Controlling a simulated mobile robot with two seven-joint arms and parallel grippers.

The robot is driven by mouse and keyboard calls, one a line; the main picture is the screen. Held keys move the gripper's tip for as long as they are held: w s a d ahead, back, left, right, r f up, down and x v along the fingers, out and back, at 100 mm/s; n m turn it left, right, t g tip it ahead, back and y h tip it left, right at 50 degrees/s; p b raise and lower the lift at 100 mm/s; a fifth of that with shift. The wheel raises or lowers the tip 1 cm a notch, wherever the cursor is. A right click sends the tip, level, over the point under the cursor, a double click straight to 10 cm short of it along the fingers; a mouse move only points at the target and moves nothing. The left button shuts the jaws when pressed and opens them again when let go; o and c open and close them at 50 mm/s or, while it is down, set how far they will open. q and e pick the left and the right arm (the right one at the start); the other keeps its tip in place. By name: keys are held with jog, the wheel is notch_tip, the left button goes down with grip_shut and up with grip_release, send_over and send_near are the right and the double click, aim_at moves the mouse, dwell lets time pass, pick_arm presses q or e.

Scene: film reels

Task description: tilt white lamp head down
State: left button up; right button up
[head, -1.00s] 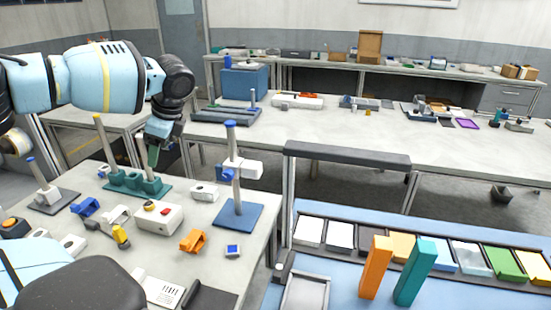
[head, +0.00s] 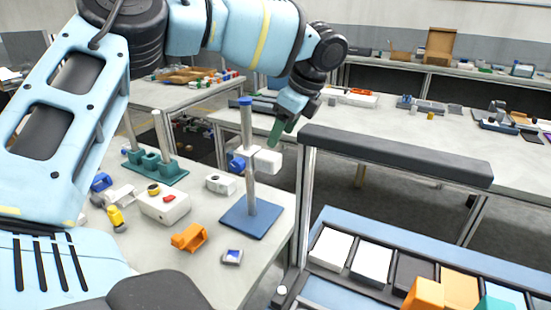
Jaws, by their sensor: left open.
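The white lamp head (head: 267,161) is a small white block on a grey post with a blue cap. A blue knob (head: 236,164) sits on its left side, and the post stands on a blue square base (head: 250,219). The head sticks out to the right of the post and looks about level. My left gripper (head: 281,134) has green fingers and is open, pointing down just above the lamp head. I cannot tell whether the fingers touch it. My right gripper is not in view.
An orange part (head: 189,237) and a small blue-and-white block (head: 232,257) lie in front of the base. A white button box (head: 165,206) and a teal stand (head: 158,169) are to the left. A dark padded rail (head: 395,156) runs to the right.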

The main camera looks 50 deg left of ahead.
aim_at(271, 155)
pick_arm(q)
jog(key=shift+p+x, duration=0.3)
jog(key=shift+x, duration=3.55)
jog(key=c, duration=1)
